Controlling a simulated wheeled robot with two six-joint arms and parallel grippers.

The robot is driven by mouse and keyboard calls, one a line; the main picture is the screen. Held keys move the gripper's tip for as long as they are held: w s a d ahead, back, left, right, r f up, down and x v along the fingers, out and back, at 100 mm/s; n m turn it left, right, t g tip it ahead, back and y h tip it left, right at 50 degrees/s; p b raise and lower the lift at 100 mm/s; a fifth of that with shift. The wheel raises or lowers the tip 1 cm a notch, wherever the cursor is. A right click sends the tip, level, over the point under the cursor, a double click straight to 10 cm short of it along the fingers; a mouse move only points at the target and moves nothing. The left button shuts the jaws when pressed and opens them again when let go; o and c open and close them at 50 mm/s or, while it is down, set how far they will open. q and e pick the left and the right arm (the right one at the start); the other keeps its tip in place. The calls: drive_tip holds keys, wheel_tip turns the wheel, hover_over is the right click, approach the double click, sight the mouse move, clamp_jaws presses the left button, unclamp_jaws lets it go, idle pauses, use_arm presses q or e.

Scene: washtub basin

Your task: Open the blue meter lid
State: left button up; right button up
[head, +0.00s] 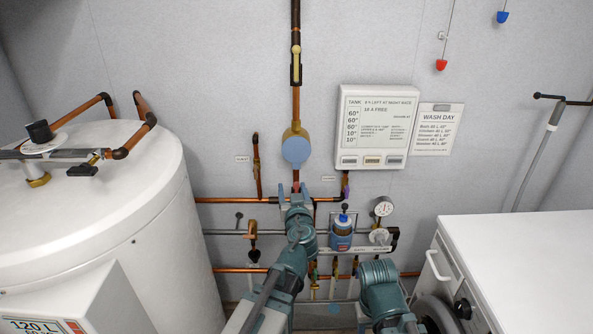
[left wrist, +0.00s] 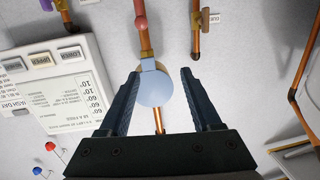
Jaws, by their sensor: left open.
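The blue meter lid (head: 296,150) is a round, pale blue disc, closed over the brass water meter (head: 296,131) on the vertical copper pipe on the wall. My left gripper (head: 296,190) is open and empty, just below the lid in the head view. In the left wrist view the lid (left wrist: 154,88) shows between the two spread dark fingers, nearer the left one. I see no finger clearly touching it. My right gripper does not show; only a teal part of my right arm is visible low in the head view.
A white tank panel (head: 377,127) and a wash day notice (head: 437,129) hang right of the meter. A yellow-handled valve (head: 296,64) sits above. A white boiler (head: 110,215) stands left.

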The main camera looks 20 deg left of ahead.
sight(296, 165)
use_arm(q)
drive_tip(key=shift+m+t+h, duration=0.4)
drive_tip(key=shift+t+h, duration=0.3)
drive_tip(key=x, duration=0.5)
drive_tip(key=d+x, duration=0.1)
drive_tip(key=x, duration=0.8)
drive_tip(key=shift+w+r, duration=0.3)
drive_tip(key=shift+w, duration=0.25)
clamp_jaws()
